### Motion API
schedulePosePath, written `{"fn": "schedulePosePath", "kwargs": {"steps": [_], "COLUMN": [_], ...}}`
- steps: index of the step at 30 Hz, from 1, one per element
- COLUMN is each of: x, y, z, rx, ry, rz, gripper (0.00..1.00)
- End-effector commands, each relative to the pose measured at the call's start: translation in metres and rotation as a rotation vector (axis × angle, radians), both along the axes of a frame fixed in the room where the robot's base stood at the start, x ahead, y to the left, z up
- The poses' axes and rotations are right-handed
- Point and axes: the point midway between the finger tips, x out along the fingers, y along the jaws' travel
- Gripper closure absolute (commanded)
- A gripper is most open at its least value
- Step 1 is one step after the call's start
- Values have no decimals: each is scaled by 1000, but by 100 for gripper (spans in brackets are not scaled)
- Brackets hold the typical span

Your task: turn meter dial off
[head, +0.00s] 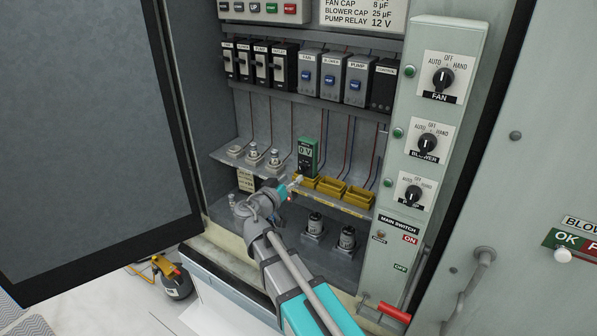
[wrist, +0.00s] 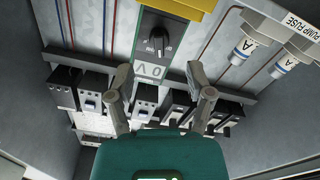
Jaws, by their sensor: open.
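The green meter (head: 308,155) stands upright on the shelf inside the cabinet, its display reading 0 V. In the wrist view the meter's face appears upside down. Its dark round dial (wrist: 157,42) shows a pale pointer mark, and the display (wrist: 150,71) is beneath it in the picture. The dial's setting is too small to read. My gripper (head: 292,187) is just in front of and below the meter in the head view, hiding part of its lower end. In the wrist view my gripper (wrist: 160,76) is open, fingers spread either side of the display, with nothing between them.
Yellow fuse holders (head: 331,187) sit close right of the meter. Metal-topped fittings (head: 252,152) stand on the left shelf. A switch panel (head: 435,130) with FAN and BLOWER knobs is at right, above a red handle (head: 394,312). The open cabinet door (head: 95,120) bounds the left.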

Motion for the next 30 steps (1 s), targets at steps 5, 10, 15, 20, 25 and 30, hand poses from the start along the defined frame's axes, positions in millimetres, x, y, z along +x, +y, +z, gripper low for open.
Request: {"fn": "schedulePosePath", "kwargs": {"steps": [5, 10, 15, 20, 25, 30], "x": [22, 36, 43, 44, 44, 44], "y": [-14, -23, -27, -28, -28, -28], "z": [0, 0, 0, 0, 0, 0], "rx": [0, 0, 0, 0, 0, 0], "ry": [0, 0, 0, 0, 0, 0], "rz": [-2, -1, 0, 1, 1, 1], "gripper": [32, 32, 32, 32, 32, 60]}}
